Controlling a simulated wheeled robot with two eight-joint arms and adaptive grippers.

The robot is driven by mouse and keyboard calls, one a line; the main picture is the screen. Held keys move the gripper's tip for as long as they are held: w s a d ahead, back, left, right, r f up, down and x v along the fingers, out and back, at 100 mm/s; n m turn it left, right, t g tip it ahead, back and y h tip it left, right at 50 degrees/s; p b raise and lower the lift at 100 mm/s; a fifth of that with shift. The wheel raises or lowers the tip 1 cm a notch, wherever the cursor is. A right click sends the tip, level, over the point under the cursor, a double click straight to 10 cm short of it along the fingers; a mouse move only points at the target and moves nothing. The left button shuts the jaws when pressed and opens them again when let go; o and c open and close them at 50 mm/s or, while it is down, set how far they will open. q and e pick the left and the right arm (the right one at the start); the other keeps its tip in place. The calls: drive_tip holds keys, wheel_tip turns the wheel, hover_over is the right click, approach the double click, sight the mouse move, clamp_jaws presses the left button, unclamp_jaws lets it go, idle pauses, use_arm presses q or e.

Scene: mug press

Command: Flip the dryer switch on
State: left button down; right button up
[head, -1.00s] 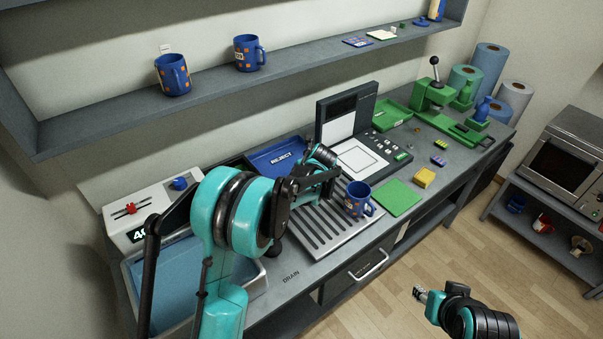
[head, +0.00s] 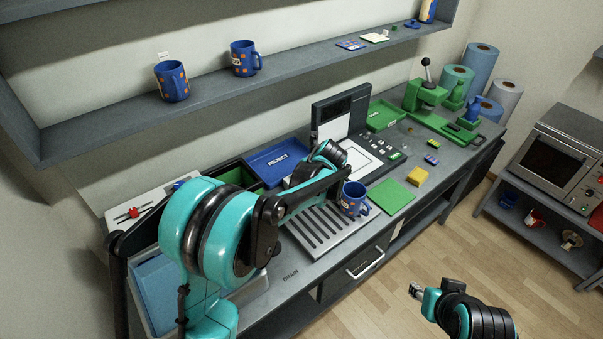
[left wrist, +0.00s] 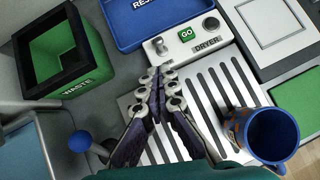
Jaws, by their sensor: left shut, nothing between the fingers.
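The dryer panel (left wrist: 187,47) is a light box with a "DRYER" label (left wrist: 208,43) at the front of the blue reject tray in the left wrist view. It carries a small metal toggle switch (left wrist: 160,45), a green GO button (left wrist: 187,34) and a dark round knob (left wrist: 211,23). My left gripper (left wrist: 159,71) is shut and empty, its fingertips just below the toggle in the picture; I cannot tell if they touch the panel. In the head view my left arm hides the panel. My right gripper (head: 416,291) hangs over the floor, away from the bench; its jaws are too small to judge.
The slotted drain rack (head: 322,228) holds a blue mug (head: 353,199), also at right in the left wrist view (left wrist: 272,134). A green waste bin (left wrist: 66,60) stands left of the dryer panel. The reject tray (left wrist: 150,20) lies behind it. A green mat (head: 391,196) lies to the right.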

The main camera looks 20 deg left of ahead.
use_arm(q)
drive_tip(key=v, duration=0.3)
drive_tip(key=shift+s+a+r+p, duration=0.1)
drive_tip(key=shift+a+r+p, duration=0.15)
drive_tip(key=shift+r, duration=0.3)
drive_tip(key=s+a+r+n+h+b, duration=0.2)
drive_tip(key=s+n+b, duration=0.1)
drive_tip(key=s+n, duration=1.15)
drive_tip(key=s+f+n+h+b, duration=0.1)
drive_tip(key=s+f+n, duration=0.1)
drive_tip(key=s+n, duration=0.5)
drive_tip(key=s+d+f+n+h+b, duration=0.1)
drive_tip(key=s+f+n, duration=0.2)
drive_tip(key=s+n, duration=0.4)
drive_tip(key=s, duration=0.3)
drive_tip(key=shift+d+f+t+h, duration=0.2)
drive_tip(key=shift+f+t+h, duration=0.15)
drive_tip(key=shift+t+h, duration=0.05)
